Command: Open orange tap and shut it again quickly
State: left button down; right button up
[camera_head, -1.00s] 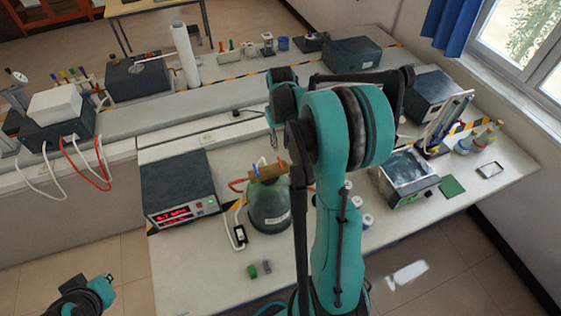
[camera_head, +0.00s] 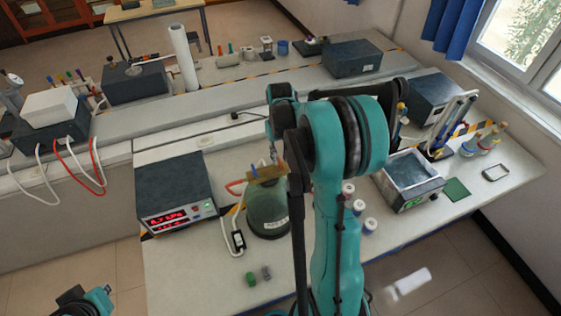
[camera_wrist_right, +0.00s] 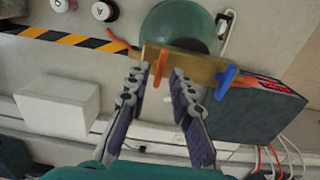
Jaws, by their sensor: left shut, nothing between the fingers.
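An orange tap lever (camera_wrist_right: 160,67) sits at the left end of a brass block (camera_wrist_right: 195,66) on a green glass vessel (camera_wrist_right: 180,28). A blue lever (camera_wrist_right: 227,75) is at the block's right end. My right gripper (camera_wrist_right: 161,72) has its fingers apart, with the orange lever between the tips; whether they touch it I cannot tell. In the head view, the brass block (camera_head: 268,174) tops the vessel (camera_head: 267,212), and my right arm hides part of it. My left gripper (camera_head: 72,300) is shut and empty at the bottom left, partly cut off by the frame.
A dark meter (camera_head: 175,190) with a red display stands left of the vessel, with a small cabled device (camera_head: 238,240) beside it. White-capped bottles (camera_head: 359,208) stand right of my arm. Green and grey small blocks (camera_head: 251,279) lie near the front edge.

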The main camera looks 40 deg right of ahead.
aim_at(280, 161)
jog(key=shift+f, duration=0.15)
jog(key=shift+f+b, duration=1.4)
jog(key=shift+f, duration=0.05)
jog(key=shift+r, duration=0.25)
jog(key=shift+r+p, duration=0.4)
jog(key=shift+r, duration=0.05)
grip_shut()
